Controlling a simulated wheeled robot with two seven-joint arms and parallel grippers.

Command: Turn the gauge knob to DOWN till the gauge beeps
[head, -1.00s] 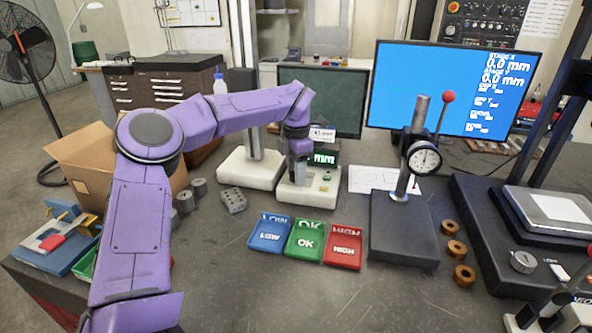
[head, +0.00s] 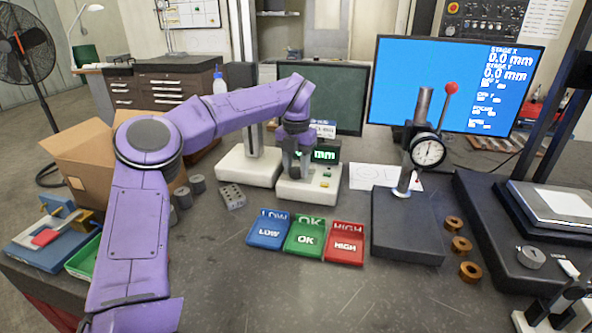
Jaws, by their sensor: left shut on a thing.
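The digital height gauge has a white base (head: 308,190) with a small yellow button and a dark readout (head: 325,155) with green digits ending in "mm". My left gripper (head: 296,174) points down at the left part of this gauge, in front of the readout. It is shut on a small part there, likely the knob, which the fingers hide. The DOWN marking and the leading digits cannot be read. My right gripper is out of view.
Blue LOW (head: 269,233), green OK (head: 306,240) and red HIGH (head: 344,246) trays lie in front of the gauge. A dial indicator stand (head: 408,230) is to the right, with copper rings (head: 461,245) beside it. A cardboard box (head: 95,160) and grey cylinders are left.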

